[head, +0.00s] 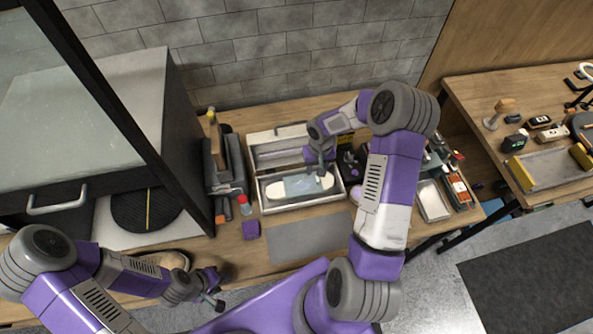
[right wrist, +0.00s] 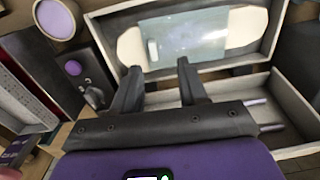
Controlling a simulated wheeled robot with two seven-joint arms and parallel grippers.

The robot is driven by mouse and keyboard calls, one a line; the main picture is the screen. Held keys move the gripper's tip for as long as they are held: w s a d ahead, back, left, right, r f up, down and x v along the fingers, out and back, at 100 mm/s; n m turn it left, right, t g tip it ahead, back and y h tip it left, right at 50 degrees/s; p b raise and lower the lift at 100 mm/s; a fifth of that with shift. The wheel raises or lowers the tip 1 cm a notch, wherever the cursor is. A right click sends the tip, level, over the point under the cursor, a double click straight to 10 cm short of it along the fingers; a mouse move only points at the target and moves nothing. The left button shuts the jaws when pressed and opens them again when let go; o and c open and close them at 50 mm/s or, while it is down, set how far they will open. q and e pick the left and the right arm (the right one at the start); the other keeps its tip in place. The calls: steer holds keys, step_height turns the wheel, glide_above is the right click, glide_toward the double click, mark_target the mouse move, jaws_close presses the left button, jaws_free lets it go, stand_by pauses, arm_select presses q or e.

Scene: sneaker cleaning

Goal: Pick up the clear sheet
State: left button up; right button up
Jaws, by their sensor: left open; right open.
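The clear sheet (head: 299,187) lies in the front compartment of a pale two-part box (head: 306,205). It rests across a long white piece (head: 327,186) whose rounded ends stick out at both sides. In the right wrist view the sheet (right wrist: 195,38) looks pale blue and glassy, with a small light tab near one end. My right gripper (head: 319,170) is over the box by the sheet's far side. In the wrist view its two fingers (right wrist: 158,72) are apart and empty, pointing towards the sheet. My left gripper (head: 214,292) is open, low at the table's front left, away from the box.
A red-capped bottle (head: 242,204) and a purple block (head: 250,230) stand left of the box. A grey mat (head: 308,238) lies in front. A dark device with a purple knob (right wrist: 73,68) sits close beside the box. A large cabinet fills the left.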

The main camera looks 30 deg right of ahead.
mark_target(318, 178)
steer(key=shift+w+d, duration=0.3)
steer(key=shift+d, duration=0.2)
steer(key=shift+s+f, duration=0.3)
steer(key=shift+f, duration=0.3)
steer(key=shift+s+f, duration=0.25)
steer(key=shift+f, duration=0.35)
step_height(318, 178, down, 4)
steer(key=shift+w+a+f+p, duration=0.1)
steer(key=shift+f+p, duration=0.15)
steer(key=shift+p, duration=0.2)
jaws_close()
